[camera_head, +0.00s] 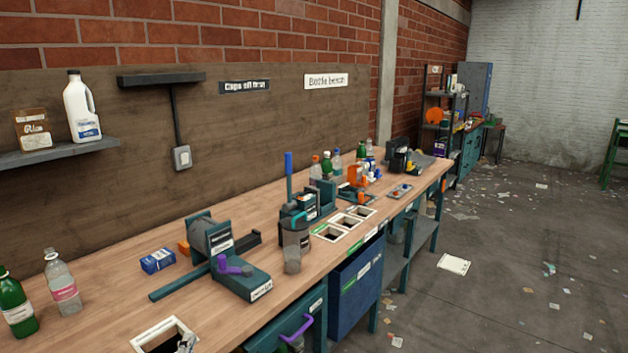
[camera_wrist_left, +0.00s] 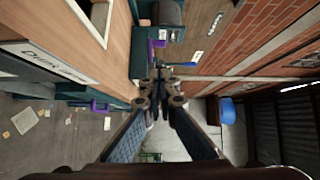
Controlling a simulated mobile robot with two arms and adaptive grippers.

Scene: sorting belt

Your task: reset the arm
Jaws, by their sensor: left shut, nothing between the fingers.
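My left gripper (camera_wrist_left: 158,80) shows in the left wrist view with its two fingers brought together at the tips. Nothing is held between them. It points along the wooden bench (camera_head: 130,285), with the bench on the left side of that view. In the head view only a small grey shape shows at the bottom edge, by the white-framed opening (camera_head: 152,335); I cannot tell what it is. My right gripper is in neither view.
On the bench are a green bottle (camera_head: 16,305), a clear bottle (camera_head: 62,287), a blue box (camera_head: 158,260) and a teal device with a purple handle (camera_head: 235,275). A blue bin (camera_head: 357,290) hangs at the front. The floor at right (camera_head: 500,270) is open with scattered paper.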

